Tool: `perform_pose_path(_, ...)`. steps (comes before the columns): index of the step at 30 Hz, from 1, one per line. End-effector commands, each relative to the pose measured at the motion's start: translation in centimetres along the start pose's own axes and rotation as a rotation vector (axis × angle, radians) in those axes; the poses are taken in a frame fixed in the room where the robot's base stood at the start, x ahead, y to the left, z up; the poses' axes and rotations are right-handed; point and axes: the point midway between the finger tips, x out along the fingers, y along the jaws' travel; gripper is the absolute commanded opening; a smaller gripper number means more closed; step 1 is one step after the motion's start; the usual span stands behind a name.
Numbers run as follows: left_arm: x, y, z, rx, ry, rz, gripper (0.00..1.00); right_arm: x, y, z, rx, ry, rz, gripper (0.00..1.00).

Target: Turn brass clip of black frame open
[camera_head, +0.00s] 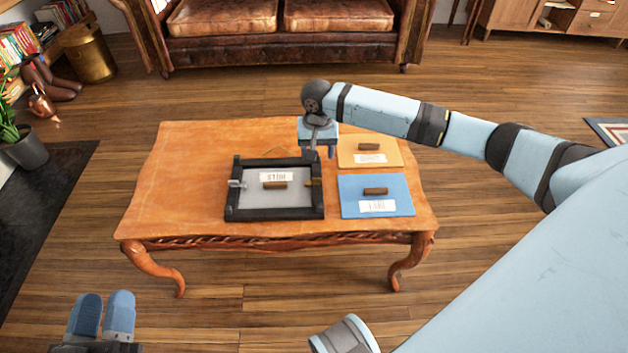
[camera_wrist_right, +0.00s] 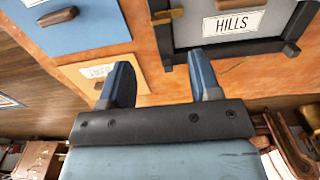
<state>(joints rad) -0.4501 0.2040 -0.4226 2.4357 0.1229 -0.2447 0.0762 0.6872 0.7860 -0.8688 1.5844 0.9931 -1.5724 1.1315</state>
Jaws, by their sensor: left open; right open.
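The black frame (camera_head: 274,215) lies flat on the table around a grey panel labelled HILLS with a brown handle. The brass clip (camera_head: 314,182) sits on the frame's right bar and points across it, its inner end reaching the grey panel's edge; it also shows in the right wrist view (camera_wrist_right: 167,15). A silver clip (camera_head: 237,184) sits on the left bar. My right gripper (camera_head: 320,153) is open and empty above the frame's upper right corner, apart from the clip; its fingers (camera_wrist_right: 160,82) show in the wrist view. My left gripper (camera_head: 102,316) is open and empty, low in front of the table.
A blue panel (camera_head: 350,202) and an orange panel (camera_head: 390,155), each with a brown handle and label, lie right of the frame. The wooden table (camera_head: 175,185) is bare on its left side. A leather sofa (camera_head: 280,20) stands behind.

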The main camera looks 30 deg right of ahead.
Motion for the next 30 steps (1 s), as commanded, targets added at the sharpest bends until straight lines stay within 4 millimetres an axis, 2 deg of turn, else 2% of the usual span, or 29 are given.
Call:
perform_pose_path(1,-0.1,-0.2,1.2,0.0,-0.021,0.001,0.43,1.8,0.0,0.0,0.0,-0.001,0.001,0.57)
perform_pose_path(3,-0.1,-0.4,2.2,-0.002,-0.053,0.004,0.43,3.4,0.0,0.0,-0.001,-0.001,0.001,0.57)
perform_pose_path(12,-0.4,-0.9,5.7,-0.006,-0.177,0.016,0.43,8.7,-0.1,0.0,-0.002,0.001,-0.001,0.57)
perform_pose_path(18,-0.5,-1.0,6.6,-0.007,-0.216,0.02,0.43,10.1,-0.1,0.0,-0.002,0.002,-0.001,0.57)
perform_pose_path(27,-0.5,-1.0,6.7,-0.007,-0.222,0.02,0.43,10.2,-0.1,0.0,-0.002,0.002,-0.002,0.57)
perform_pose_path(29,-0.5,-1.0,6.7,-0.007,-0.222,0.02,0.43,10.2,-0.1,0.0,-0.002,0.002,-0.002,0.46)
perform_pose_path(30,-0.5,-1.0,6.7,-0.007,-0.222,0.02,0.43,10.2,-0.1,0.0,-0.002,0.002,-0.002,0.37)
